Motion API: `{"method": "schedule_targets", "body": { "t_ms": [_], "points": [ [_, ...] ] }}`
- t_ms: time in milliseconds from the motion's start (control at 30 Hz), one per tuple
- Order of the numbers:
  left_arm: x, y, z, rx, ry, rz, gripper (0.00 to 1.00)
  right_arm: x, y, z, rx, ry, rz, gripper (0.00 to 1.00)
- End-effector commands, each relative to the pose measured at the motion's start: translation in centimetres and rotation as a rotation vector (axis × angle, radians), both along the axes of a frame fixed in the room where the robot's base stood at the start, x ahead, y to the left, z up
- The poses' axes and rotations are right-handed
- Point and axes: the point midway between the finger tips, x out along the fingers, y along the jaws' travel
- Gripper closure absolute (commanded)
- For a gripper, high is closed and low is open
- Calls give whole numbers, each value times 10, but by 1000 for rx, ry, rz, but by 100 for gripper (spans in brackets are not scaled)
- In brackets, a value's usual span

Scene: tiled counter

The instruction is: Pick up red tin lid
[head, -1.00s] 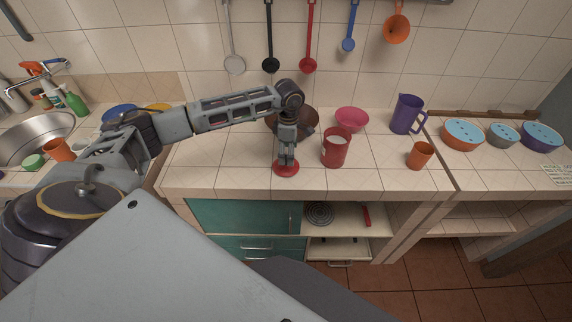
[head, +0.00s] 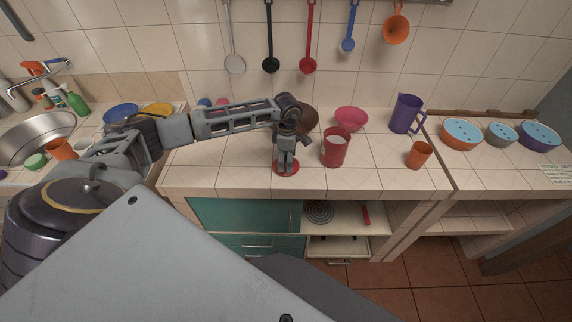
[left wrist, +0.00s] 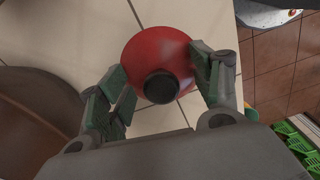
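The red tin lid (head: 293,169) lies on the tiled counter near its front edge. In the left wrist view the lid (left wrist: 150,48) is a round red disc with a dark knob (left wrist: 161,87) in its middle. My left gripper (head: 285,168) points down over the lid and hides part of it in the head view. In the left wrist view its fingers (left wrist: 160,82) are spread apart, one on each side of the knob, with gaps to it. My right gripper is not in view.
A red tin (head: 335,148) with pale contents stands just right of the lid. A brown bowl (head: 308,118) and a pink bowl (head: 351,119) are behind. An orange cup (head: 419,155) and a purple jug (head: 406,114) stand further right. The counter left of the lid is clear.

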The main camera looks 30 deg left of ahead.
Motion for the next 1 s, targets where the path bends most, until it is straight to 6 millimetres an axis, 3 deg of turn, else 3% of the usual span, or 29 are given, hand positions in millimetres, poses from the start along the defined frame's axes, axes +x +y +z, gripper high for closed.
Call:
{"method": "schedule_targets", "body": {
  "t_ms": [33, 400, 800, 1000],
  "points": [
    [0, 0, 0, 0, 0, 0, 46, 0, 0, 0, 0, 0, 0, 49],
    [-1, 0, -1, 1, 1, 0, 92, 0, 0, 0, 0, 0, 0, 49],
    [-2, 0, -2, 1, 5, 0, 92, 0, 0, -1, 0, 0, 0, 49],
    [-1, 0, 10, 0, 2, 0, 92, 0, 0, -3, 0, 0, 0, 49]
  ]
}}
